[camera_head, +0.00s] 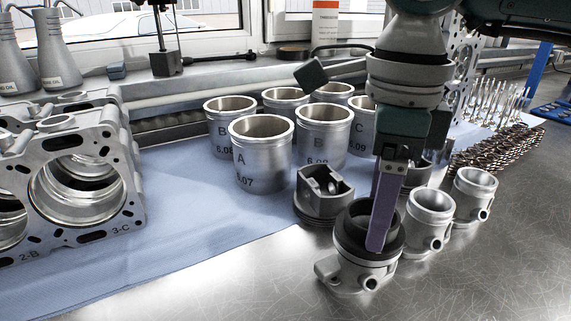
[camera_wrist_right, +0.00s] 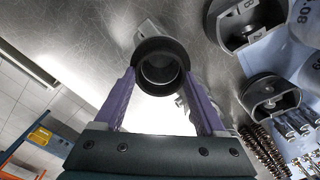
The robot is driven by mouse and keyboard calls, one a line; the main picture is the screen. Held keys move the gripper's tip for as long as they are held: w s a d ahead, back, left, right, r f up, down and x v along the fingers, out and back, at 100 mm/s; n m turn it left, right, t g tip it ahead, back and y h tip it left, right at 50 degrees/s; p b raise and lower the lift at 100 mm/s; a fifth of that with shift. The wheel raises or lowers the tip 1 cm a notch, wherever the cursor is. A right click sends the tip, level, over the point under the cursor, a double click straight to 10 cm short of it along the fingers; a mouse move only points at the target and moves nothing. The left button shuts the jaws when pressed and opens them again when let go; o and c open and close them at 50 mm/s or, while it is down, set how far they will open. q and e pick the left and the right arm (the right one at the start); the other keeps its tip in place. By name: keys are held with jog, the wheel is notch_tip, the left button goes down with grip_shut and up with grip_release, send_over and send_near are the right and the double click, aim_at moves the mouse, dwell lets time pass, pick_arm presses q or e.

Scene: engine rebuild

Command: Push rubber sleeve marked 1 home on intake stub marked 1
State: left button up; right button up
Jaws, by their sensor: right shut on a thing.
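A black rubber sleeve (camera_head: 349,238) stands upright at the top of the front silver intake stub (camera_head: 345,274) on the metal bench. My right gripper (camera_head: 373,232) reaches down from above and is shut on the sleeve. Its near purple finger crosses the front of the sleeve. In the right wrist view the fingers (camera_wrist_right: 160,78) lie on either side of the sleeve (camera_wrist_right: 142,58), and part of the stub (camera_wrist_right: 147,33) shows beyond. I cannot read a number on the sleeve or stub, or tell how far down the sleeve sits. My left gripper is not in view.
Two more silver stubs (camera_head: 428,212) (camera_head: 474,193) stand close to the right. A piston (camera_head: 322,193) is just behind the held sleeve. Several lettered cylinder liners (camera_head: 262,160) stand on the blue cloth. An engine block (camera_head: 85,190) is at left. The front bench is clear.

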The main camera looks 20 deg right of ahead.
jog(key=o, duration=1.1)
jog(key=shift+o, duration=1)
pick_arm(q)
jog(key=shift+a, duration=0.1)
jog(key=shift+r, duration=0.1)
pick_arm(e)
jog(key=shift+r, duration=0.15)
pick_arm(q)
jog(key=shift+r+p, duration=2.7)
jog(key=shift+p, duration=0.05)
pick_arm(e)
notch_tip(320, 180, up, 7)
jog(key=shift+r, duration=0.2)
